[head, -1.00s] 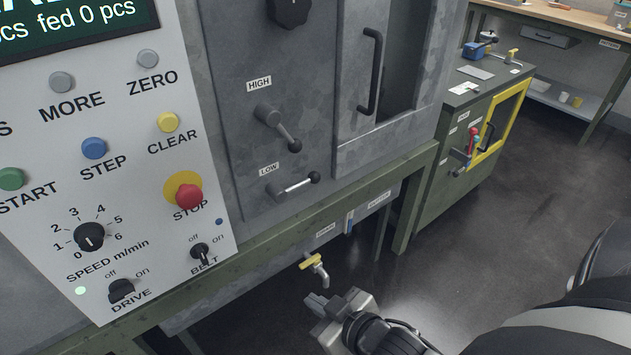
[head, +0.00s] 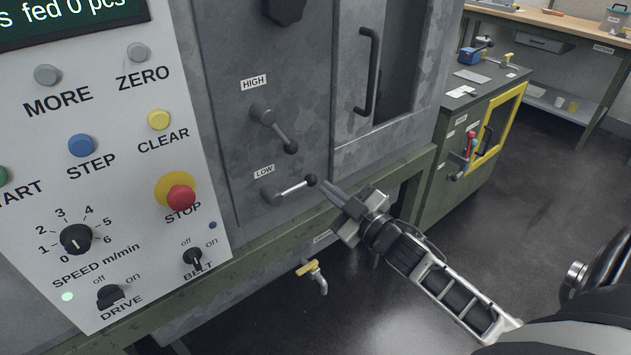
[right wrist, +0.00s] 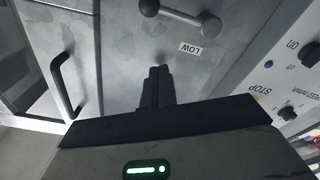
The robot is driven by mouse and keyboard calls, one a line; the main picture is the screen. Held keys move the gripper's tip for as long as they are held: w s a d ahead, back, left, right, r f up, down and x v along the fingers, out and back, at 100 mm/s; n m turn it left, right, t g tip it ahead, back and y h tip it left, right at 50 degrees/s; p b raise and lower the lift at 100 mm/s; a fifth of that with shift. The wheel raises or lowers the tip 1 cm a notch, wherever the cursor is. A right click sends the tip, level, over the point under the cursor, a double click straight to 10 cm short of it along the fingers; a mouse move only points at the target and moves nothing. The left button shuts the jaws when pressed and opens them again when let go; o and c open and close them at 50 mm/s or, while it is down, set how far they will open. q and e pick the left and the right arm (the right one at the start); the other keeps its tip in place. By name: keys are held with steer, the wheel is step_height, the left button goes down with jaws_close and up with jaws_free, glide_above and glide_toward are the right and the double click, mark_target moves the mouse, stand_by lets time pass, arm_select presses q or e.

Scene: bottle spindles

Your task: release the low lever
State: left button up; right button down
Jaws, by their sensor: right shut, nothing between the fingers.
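The low lever (head: 293,188) is on the grey machine front under the LOW label (head: 264,172). Its arm points right and slightly up to a black ball knob. In the right wrist view the lever (right wrist: 180,15) is at the top edge, beyond the LOW label. My right gripper (head: 326,187) is shut and empty, its fingertips just right of the knob in the head view. The right wrist view shows the closed fingers (right wrist: 158,75) pointing at the panel. My left gripper is not in view.
The high lever (head: 277,131) is just above, with its knob pointing down right. A door handle (head: 369,72) stands out at upper right. The red stop button (head: 181,198) and other controls are on the left panel. A yellow-handled tap (head: 311,270) is below.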

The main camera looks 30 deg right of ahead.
glide_above(315, 183)
steer(key=s+a, duration=0.3)
steer(key=shift+w+d+f, duration=0.2)
steer(key=shift+d+f, duration=0.15)
steer(key=shift+f, duration=0.25)
steer(key=shift+w+d+f, duration=0.2)
steer(key=shift+d+f, duration=0.15)
steer(key=shift+f, duration=0.25)
steer(key=shift+w+d+f+b, duration=0.15)
steer(key=shift+d+f+b, duration=0.05)
steer(key=shift+f+b, duration=0.1)
steer(key=shift+f, duration=0.1)
